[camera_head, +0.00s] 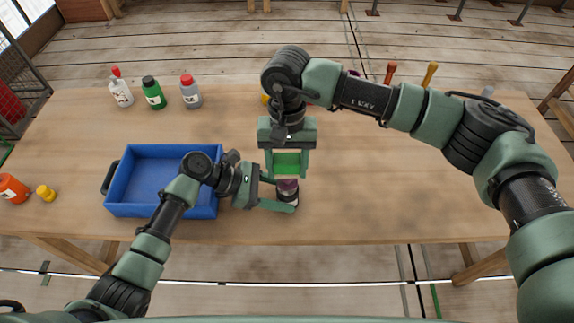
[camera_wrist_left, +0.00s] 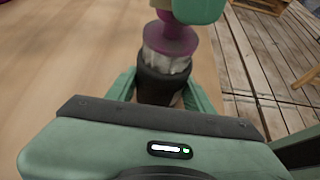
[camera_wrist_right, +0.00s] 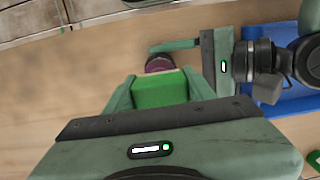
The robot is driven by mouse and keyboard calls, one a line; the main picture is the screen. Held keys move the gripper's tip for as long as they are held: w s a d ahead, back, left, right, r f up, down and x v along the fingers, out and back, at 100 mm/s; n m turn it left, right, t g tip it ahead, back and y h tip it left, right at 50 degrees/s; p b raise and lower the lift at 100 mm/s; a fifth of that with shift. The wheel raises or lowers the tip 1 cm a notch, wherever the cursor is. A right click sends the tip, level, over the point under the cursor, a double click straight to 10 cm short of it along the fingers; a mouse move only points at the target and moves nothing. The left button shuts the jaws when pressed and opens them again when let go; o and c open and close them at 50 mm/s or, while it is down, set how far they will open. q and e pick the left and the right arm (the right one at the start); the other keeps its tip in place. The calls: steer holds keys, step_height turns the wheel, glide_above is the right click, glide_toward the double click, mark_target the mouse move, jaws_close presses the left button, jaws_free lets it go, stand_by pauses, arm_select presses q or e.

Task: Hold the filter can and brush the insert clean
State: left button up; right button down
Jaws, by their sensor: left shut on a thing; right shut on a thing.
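My left gripper (camera_head: 284,193) is shut on the dark filter can (camera_wrist_left: 160,85), held upright near the table's front edge. A pale pleated insert (camera_wrist_left: 168,62) with a purple top (camera_wrist_left: 170,38) rises from the can. The purple top also shows in the head view (camera_head: 288,185) and the right wrist view (camera_wrist_right: 160,63). My right gripper (camera_head: 288,165) is shut on a green block (camera_wrist_right: 160,90), apparently the brush, directly above the can. Any bristles are hidden, and I cannot tell whether the brush touches the insert.
A blue tray (camera_head: 112,197) stands left of the can. Several bottles, including a green one (camera_head: 153,92), stand at the back left. An orange container (camera_head: 12,188) is at the far left. Upright tools (camera_head: 430,73) stand at the back right. The right tabletop (camera_head: 400,195) is clear.

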steer(key=shift+w, duration=0.45)
steer(key=shift+s+f, duration=0.1)
steer(key=shift+s, duration=1)
steer(key=shift+w, duration=1.1)
steer(key=shift+s, duration=1.1)
steer(key=shift+w, duration=1.05)
steer(key=shift+s, duration=1.1)
steer(key=shift+w, duration=1.15)
steer(key=shift+s, duration=0.55)
